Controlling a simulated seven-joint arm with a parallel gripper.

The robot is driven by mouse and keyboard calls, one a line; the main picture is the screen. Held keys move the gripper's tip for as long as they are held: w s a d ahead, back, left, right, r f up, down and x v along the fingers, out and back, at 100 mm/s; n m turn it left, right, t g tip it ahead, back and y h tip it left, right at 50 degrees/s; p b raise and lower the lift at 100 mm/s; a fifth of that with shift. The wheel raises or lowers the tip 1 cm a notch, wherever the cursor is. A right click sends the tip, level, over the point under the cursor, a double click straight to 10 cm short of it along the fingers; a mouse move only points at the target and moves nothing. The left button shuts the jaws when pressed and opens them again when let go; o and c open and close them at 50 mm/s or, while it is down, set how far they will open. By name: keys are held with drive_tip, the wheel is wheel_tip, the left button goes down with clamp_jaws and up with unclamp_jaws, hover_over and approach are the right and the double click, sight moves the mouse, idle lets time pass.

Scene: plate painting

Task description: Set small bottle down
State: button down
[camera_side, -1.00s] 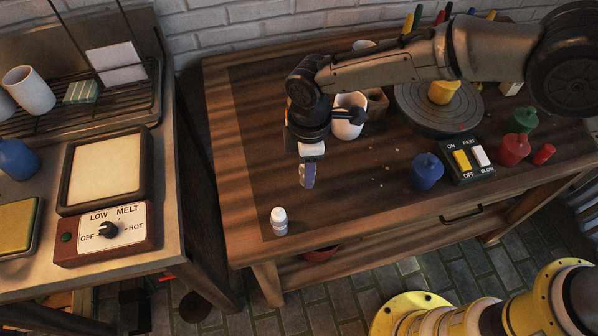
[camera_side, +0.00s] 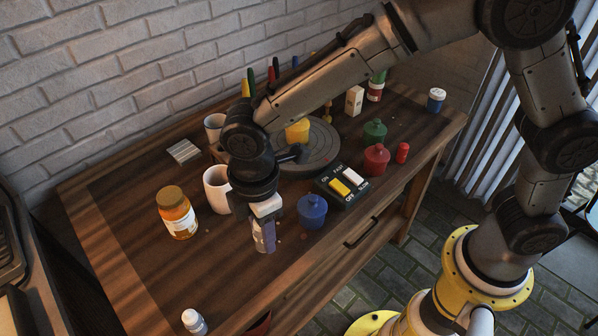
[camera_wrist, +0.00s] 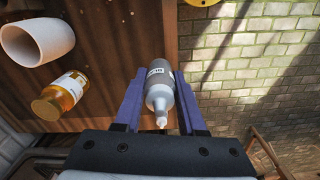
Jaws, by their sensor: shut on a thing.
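A small grey-white bottle (camera_wrist: 159,92) with a pointed nozzle sits between the two purple fingers of my gripper (camera_wrist: 158,104) in the wrist view. The fingers are shut on its sides. In the side view my gripper (camera_side: 264,236) points down near the front of the wooden table (camera_side: 120,225), left of a blue lidded pot (camera_side: 312,212). The fingers partly hide the bottle there, and I cannot tell whether its base touches the tabletop. A second small white bottle (camera_side: 194,321) stands at the table's front left, apart from my gripper.
A white mug (camera_side: 215,192) and an amber jar (camera_side: 178,218) stand left of my gripper. A switch box (camera_side: 341,187), a red pot (camera_side: 376,160) and a green pot (camera_side: 375,130) are to the right. A turntable (camera_side: 318,158) is behind. The table's left front is mostly clear.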

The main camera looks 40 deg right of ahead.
drive_tip(key=w+d+f+m, duration=0.1)
drive_tip(key=w+d+m, duration=0.3)
drive_tip(key=d, duration=0.5)
drive_tip(key=w+d+f+m, duration=0.1)
drive_tip(key=w+d+m, duration=0.3)
drive_tip(key=d, duration=0.6)
drive_tip(key=w+d+f+m, duration=0.1)
drive_tip(key=w+d+m, duration=0.3)
drive_tip(key=d, duration=0.5)
drive_tip(key=shift+d+f+m, duration=0.3)
drive_tip(key=shift+m, duration=0.6)
drive_tip(key=shift+d+m, duration=0.1)
drive_tip(key=shift+m, duration=0.3)
drive_tip(key=shift+w+m, duration=0.2)
drive_tip(key=shift+m, duration=0.5)
